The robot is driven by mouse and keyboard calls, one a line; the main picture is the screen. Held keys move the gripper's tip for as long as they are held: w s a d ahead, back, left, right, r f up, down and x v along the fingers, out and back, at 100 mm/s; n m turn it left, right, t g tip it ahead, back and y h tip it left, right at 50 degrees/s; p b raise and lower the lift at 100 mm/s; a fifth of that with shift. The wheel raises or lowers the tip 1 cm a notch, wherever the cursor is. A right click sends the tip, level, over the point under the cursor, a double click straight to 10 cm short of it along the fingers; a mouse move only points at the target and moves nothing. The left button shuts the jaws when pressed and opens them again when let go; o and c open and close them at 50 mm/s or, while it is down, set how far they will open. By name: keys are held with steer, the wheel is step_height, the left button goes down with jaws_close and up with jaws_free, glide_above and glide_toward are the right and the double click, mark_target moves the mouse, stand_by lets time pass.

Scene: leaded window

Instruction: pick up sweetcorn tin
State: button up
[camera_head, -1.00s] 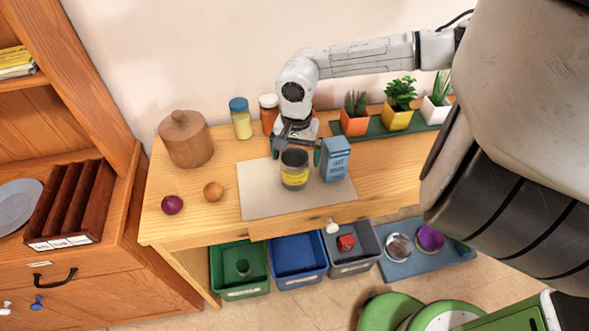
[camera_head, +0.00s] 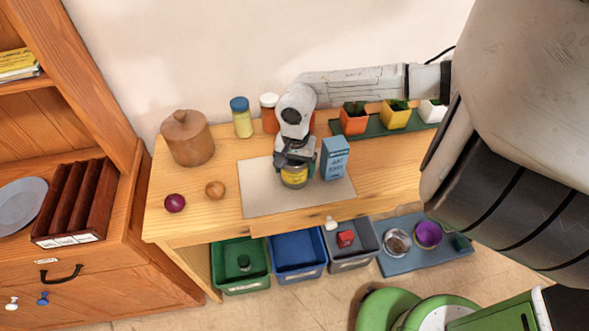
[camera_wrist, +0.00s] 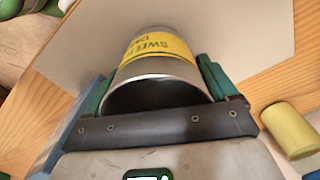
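The sweetcorn tin (camera_head: 294,179) stands on the pale mat, its yellow label partly showing below my gripper (camera_head: 293,164). In the wrist view the tin (camera_wrist: 155,65) shows a grey metal end facing me and a yellow band with part of its lettering. My gripper (camera_wrist: 158,95) has one green finger on each side of the tin, spread wide and very close to its sides. Firm contact cannot be made out. In the head view my gripper covers the tin's upper part and its fingertips are hidden.
A blue box (camera_head: 334,158) stands close to the right of the tin on the pale mat (camera_head: 262,200). An onion (camera_head: 214,190), a red onion (camera_head: 174,203) and a wooden canister (camera_head: 187,138) are to the left. Jars (camera_head: 241,118) and potted plants (camera_head: 396,116) stand behind.

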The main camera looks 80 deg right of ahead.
steer(key=c, duration=0.7)
steer(key=shift+r, duration=0.1)
